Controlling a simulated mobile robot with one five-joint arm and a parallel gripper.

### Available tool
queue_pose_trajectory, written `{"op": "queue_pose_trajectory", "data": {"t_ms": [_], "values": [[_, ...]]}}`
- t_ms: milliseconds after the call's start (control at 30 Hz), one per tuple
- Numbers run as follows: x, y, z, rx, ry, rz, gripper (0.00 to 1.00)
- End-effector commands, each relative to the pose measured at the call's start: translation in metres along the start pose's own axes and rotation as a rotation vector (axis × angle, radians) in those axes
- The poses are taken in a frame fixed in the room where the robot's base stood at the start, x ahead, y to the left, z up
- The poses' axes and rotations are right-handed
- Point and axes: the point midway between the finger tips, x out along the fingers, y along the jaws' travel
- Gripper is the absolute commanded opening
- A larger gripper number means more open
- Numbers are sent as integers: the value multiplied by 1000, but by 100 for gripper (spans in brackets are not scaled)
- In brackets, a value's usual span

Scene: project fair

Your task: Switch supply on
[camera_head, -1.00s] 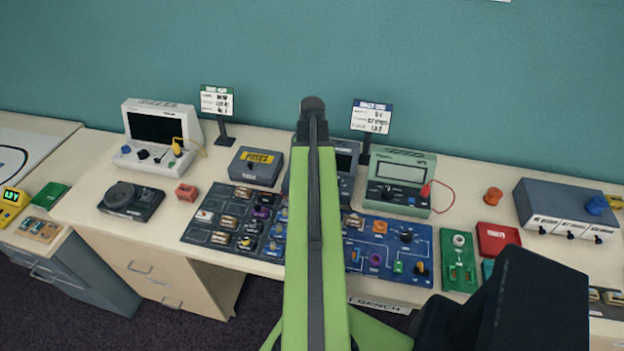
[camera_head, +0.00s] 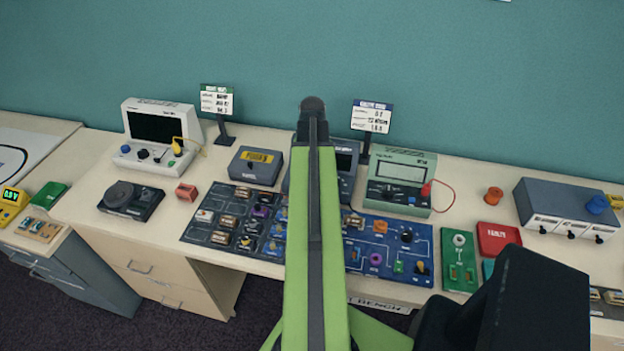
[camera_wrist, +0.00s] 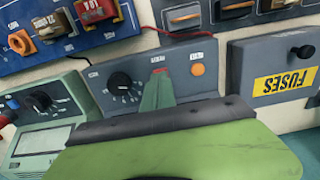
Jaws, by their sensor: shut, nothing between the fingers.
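The supply is a grey-blue box in the middle of the bench. In the head view its right part (camera_head: 346,165) shows beside my green arm, which hides the rest. In the wrist view its front panel (camera_wrist: 197,52) shows a black dial (camera_wrist: 121,83), a small red switch (camera_wrist: 160,71) and an orange round button (camera_wrist: 197,70). My gripper (camera_wrist: 158,88) is shut and empty, its green tip just at the red switch. I cannot tell whether the tip touches it or which way the switch is set. In the head view my arm hides the gripper.
A green meter (camera_head: 400,182) with a red lead stands close on the supply's right in the head view. A grey fuses box (camera_head: 256,166) stands on its left. Blue circuit boards (camera_head: 395,231) lie in front. A card stand (camera_head: 371,117) rises behind.

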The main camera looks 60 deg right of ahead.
Motion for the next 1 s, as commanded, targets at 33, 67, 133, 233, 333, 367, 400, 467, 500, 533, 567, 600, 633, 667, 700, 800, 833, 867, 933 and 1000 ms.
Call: {"op": "queue_pose_trajectory", "data": {"t_ms": [33,67,133,233,333,367,400,467,500,533,567,600,633,667,700,800,833,867,933,1000], "values": [[2,0,0,0,0,0,0],[2,0,0,0,0,0,0],[3,0,0,0,0,0,0],[5,0,0,0,0,0,0],[6,0,0,0,0,0,0],[7,0,0,0,0,0,0],[7,0,0,0,0,0,0],[8,0,0,0,0,0,0],[9,0,0,0,0,0,0],[9,0,0,0,0,0,0],[10,0,0,0,0,0,0],[10,0,0,0,0,0,0],[11,0,0,0,0,0,0],[11,0,0,0,0,0,0],[12,0,0,0,0,0,0],[13,0,0,0,0,0,0],[14,0,0,0,0,0,0],[14,0,0,-1,0,0,0],[15,0,0,-1,0,0,0],[14,0,0,-1,0,0,0]]}}
